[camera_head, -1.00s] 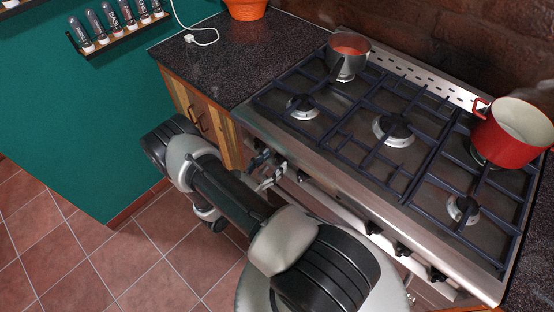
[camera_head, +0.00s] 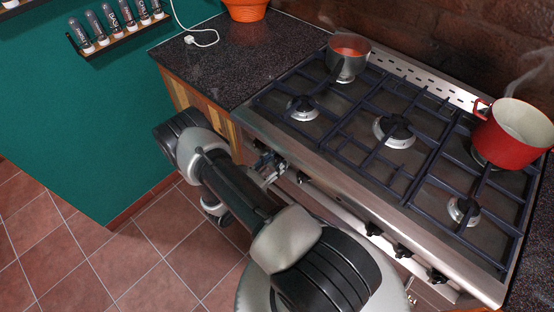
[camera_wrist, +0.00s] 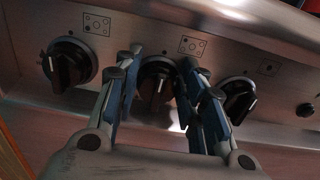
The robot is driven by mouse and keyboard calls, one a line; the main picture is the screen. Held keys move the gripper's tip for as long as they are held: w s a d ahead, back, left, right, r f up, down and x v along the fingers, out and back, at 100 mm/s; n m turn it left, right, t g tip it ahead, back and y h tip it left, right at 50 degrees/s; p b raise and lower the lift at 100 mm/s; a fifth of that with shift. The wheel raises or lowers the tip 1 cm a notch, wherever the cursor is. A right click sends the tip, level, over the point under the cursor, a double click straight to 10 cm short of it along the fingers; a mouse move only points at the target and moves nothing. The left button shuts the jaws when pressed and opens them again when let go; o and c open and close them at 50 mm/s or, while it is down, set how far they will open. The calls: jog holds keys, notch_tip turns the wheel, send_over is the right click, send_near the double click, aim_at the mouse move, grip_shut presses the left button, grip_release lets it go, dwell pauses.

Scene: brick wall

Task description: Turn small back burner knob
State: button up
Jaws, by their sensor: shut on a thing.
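The knob (camera_wrist: 156,88) between my fingers is dark and round with a pale pointer mark. It sits on the steel stove front in the wrist view, under a small burner diagram (camera_wrist: 194,46). My gripper (camera_wrist: 162,68) has one finger on each side of this knob and is shut on it. In the head view my gripper (camera_head: 268,170) is at the left part of the stove front, and my arm hides much of that area.
Similar knobs flank it closely, one on the left (camera_wrist: 69,65) and one on the right (camera_wrist: 236,98). A grey pot (camera_head: 346,66) and a steaming red pot (camera_head: 512,140) stand on the stove. Wooden cabinets (camera_head: 193,105) adjoin the stove's left side.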

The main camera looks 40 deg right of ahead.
jog(key=shift+c, duration=1.3)
jog(key=shift+n, duration=0.3)
jog(key=n, duration=0.1)
jog(key=n+b, duration=0.1)
jog(key=n, duration=0.1)
jog(key=shift+w+f+n, duration=0.1)
jog(key=shift+w+n, duration=0.1)
jog(key=shift+n, duration=0.1)
jog(key=n, duration=0.2)
jog(key=n+b, duration=0.1)
jog(key=n, duration=0.1)
jog(key=shift+w+f+n, duration=0.1)
jog(key=shift+w+n, duration=0.1)
jog(key=shift+n, duration=0.1)
jog(key=n, duration=0.4)
jog(key=shift+w+f+b, duration=0.15)
jog(key=shift+f+b, duration=0.05)
jog(key=shift+b, duration=0.15)
jog(key=shift+f+n, duration=0.2)
jog(key=shift+n, duration=2.3)
